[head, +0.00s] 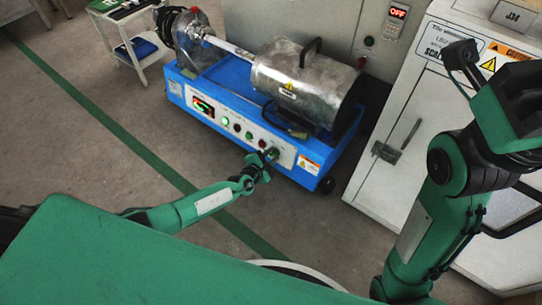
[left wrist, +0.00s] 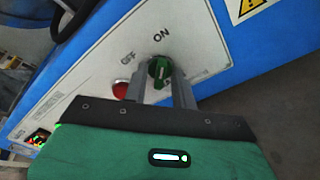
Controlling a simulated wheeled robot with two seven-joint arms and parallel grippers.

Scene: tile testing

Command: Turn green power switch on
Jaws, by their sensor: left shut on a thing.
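The green power switch (left wrist: 160,70) is a round knob with a raised grip on a white control panel. ON and OFF are printed around it in the left wrist view. My left gripper (left wrist: 159,90) has its two grey fingers on either side of the knob and is shut on it. In the head view, my left gripper (head: 262,164) reaches the right end of the panel (head: 232,124) on the blue machine and partly hides the switch. My right gripper (head: 460,58) is raised at the right, empty as far as I can see; its jaw opening is unclear.
A red button (left wrist: 120,89) sits just left of the switch. The blue machine (head: 228,86) carries a metal drum (head: 305,85). A white cabinet (head: 400,110) stands at its right, and a lit red OFF display (head: 398,12) is behind. Open floor lies in front.

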